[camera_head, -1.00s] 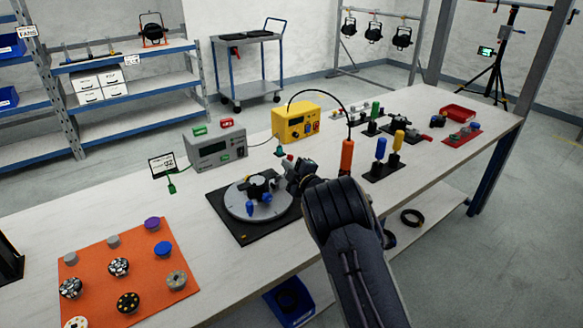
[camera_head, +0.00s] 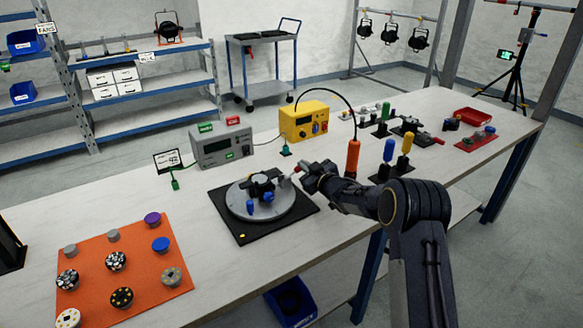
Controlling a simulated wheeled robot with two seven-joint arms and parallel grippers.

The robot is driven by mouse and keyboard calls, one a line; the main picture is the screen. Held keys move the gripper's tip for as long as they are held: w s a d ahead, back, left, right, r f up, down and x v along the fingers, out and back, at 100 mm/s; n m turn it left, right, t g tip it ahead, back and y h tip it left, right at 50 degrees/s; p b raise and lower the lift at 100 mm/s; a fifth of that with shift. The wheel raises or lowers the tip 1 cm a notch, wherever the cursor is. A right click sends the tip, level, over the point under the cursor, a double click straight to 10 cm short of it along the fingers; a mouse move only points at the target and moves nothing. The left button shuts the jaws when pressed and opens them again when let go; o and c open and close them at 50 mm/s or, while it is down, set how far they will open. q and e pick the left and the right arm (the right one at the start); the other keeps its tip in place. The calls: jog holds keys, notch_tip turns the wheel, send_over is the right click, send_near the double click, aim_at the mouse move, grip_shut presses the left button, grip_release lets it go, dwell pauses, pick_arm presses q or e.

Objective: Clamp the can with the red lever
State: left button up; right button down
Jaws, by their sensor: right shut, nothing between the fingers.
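A round grey turntable (camera_head: 238,204) sits on a black base plate (camera_head: 238,228) on the bench. A black can-like fixture (camera_head: 262,185) stands at its middle, with blue knobs (camera_head: 251,207) in front. A small red tip (camera_head: 297,169), seemingly the red lever's end, shows at the right of the fixture, beside my right gripper (camera_head: 304,177). The gripper is shut with nothing between its fingers, just right of the turntable. Whether it touches the red tip I cannot tell. The can's details are too small to make out. My left gripper is out of view.
An orange screwdriver-like handle (camera_head: 352,157) stands close behind my right gripper. Blue and yellow handles (camera_head: 389,150) stand to the right. A grey meter (camera_head: 222,148) and yellow power supply (camera_head: 304,121) stand behind. An orange mat (camera_head: 92,255) with several knobs lies left.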

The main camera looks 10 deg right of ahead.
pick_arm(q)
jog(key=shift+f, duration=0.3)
pick_arm(e)
jog(key=shift+w+d+f, duration=0.1)
jog(key=shift+d+f, duration=0.15)
jog(key=shift+f, duration=0.05)
dwell(0.3)
